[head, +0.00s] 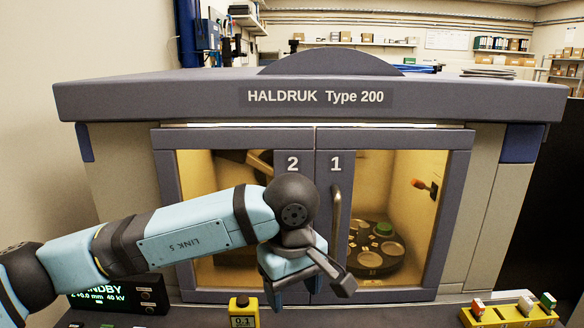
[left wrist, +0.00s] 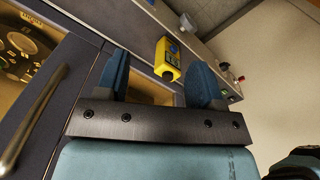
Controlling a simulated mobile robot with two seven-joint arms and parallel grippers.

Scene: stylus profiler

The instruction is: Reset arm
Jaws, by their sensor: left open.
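My left arm comes in from the left in the head view, in front of the cabinet's closed double doors. Its gripper (head: 303,275) points downward before the lower part of doors 2 (head: 293,164) and 1 (head: 336,164). In the left wrist view the two blue fingers (left wrist: 160,80) stand wide apart with nothing between them touching both. A yellow device (left wrist: 167,60) shows beyond the gap. The door handle (head: 337,215) is beside the gripper, apart from it in the wrist view (left wrist: 28,125). My right gripper is not in view.
The HALDRUK cabinet (head: 120,98) fills the middle. Its lit windows show a round tray (head: 374,262) inside. A yellow meter (head: 244,312) stands in front, a display box (head: 148,295) at lower left. A yellow rack (head: 505,317) with coloured blocks lies at lower right.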

